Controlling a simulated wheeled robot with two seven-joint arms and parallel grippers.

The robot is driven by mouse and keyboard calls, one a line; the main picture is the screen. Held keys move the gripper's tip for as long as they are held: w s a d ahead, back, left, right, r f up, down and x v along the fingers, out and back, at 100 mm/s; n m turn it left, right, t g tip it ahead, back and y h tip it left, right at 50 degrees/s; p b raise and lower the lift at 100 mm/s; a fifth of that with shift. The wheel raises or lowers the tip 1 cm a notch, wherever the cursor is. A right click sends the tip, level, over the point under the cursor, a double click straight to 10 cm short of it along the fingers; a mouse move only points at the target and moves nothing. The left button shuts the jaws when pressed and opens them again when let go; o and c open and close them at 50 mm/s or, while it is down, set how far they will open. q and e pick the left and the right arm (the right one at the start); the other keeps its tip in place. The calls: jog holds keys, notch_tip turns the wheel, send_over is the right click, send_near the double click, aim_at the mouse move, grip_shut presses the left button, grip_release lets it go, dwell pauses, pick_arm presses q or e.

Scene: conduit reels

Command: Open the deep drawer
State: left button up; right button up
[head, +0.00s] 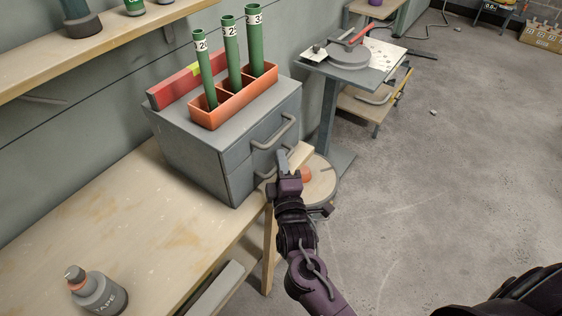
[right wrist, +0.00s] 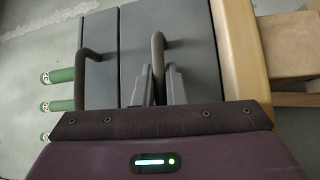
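The grey drawer cabinet (head: 190,145) stands on the wooden bench. It has a shallower upper drawer and a deeper lower drawer (head: 239,181), each with a bar handle. Both drawers look closed, fronts about flush. My right gripper (head: 284,162) is at the lower drawer's front. In the right wrist view its two fingers (right wrist: 161,86) sit close on both sides of the deep drawer's handle (right wrist: 158,48) and appear shut on it. The upper handle (right wrist: 80,65) is free, to the left there; it also shows in the head view (head: 290,127). My left gripper is not in view.
An orange holder (head: 222,116) with green tubes and a red box (head: 172,88) stand on the cabinet. A round stool-like top (head: 318,188) is just beyond my gripper. A bottle (head: 97,293) stands on the bench (head: 150,225). The floor at right is open.

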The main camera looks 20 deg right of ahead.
grip_shut()
jog(key=shift+s, duration=0.1)
jog(key=shift+s+d+p, duration=0.2)
jog(key=shift+p, duration=0.1)
jog(key=s+d+p, duration=0.8)
jog(key=s+d, duration=0.2)
jog(key=s, duration=0.3)
jog(key=shift+s+d, duration=0.4)
jog(key=shift+o, duration=1.6)
grip_release()
